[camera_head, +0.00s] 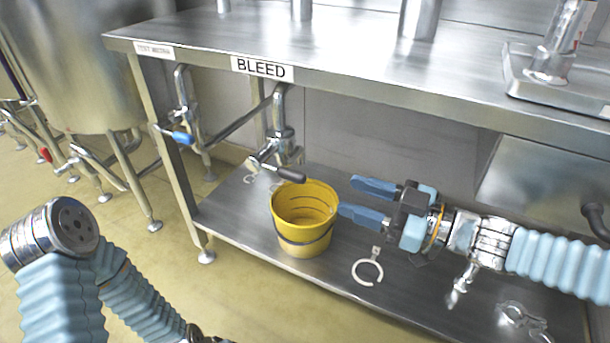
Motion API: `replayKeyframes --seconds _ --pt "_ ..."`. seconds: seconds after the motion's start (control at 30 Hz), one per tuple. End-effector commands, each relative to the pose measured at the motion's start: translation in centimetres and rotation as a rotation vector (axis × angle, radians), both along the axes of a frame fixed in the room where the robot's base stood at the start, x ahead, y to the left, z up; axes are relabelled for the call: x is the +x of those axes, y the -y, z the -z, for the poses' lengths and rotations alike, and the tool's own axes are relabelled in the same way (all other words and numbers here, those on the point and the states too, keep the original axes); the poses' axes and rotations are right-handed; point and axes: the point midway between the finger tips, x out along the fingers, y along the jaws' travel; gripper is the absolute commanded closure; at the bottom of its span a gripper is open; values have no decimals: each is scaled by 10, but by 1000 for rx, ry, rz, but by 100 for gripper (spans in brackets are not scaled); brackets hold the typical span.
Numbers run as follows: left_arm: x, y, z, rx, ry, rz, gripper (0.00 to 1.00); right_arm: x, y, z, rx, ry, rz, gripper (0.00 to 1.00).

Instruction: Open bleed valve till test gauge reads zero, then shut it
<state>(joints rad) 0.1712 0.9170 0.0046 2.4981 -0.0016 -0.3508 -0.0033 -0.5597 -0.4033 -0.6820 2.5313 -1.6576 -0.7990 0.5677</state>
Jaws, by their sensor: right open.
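The bleed valve (282,135) hangs under the bench below the BLEED label (262,69). Its lever (290,174) has a dark grip and points right and slightly down, above the yellow bucket (304,215). My right gripper (350,197) is open and empty, with blue fingers pointing left. It is right of the bucket and lever, apart from the lever; one fingertip appears close to the bucket's rim, and I cannot tell whether it touches. My left arm (62,290) shows at lower left, but its gripper is not visible. I cannot make out a test gauge face.
Another valve with a blue handle (180,137) hangs to the left, near a small label (154,50) that is hard to read. A ring-shaped hook (368,270) lies on the lower shelf (260,253). The steel bench top (330,55) overhangs the valves. A tank (75,60) stands left.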

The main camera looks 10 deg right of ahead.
Motion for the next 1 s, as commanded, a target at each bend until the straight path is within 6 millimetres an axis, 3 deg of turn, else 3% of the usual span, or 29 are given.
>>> replayKeyframes --seconds 0.5,0.7,1.0 --pt "-1 3 30 -8 -5 5 54 63 -88 3 -4 -2 -1 52" --pt "-1 3 33 -8 -5 4 54 74 -102 1 -4 -1 2 52" --pt "-1 3 32 -8 -5 4 54 75 -103 0 -2 -2 2 53"
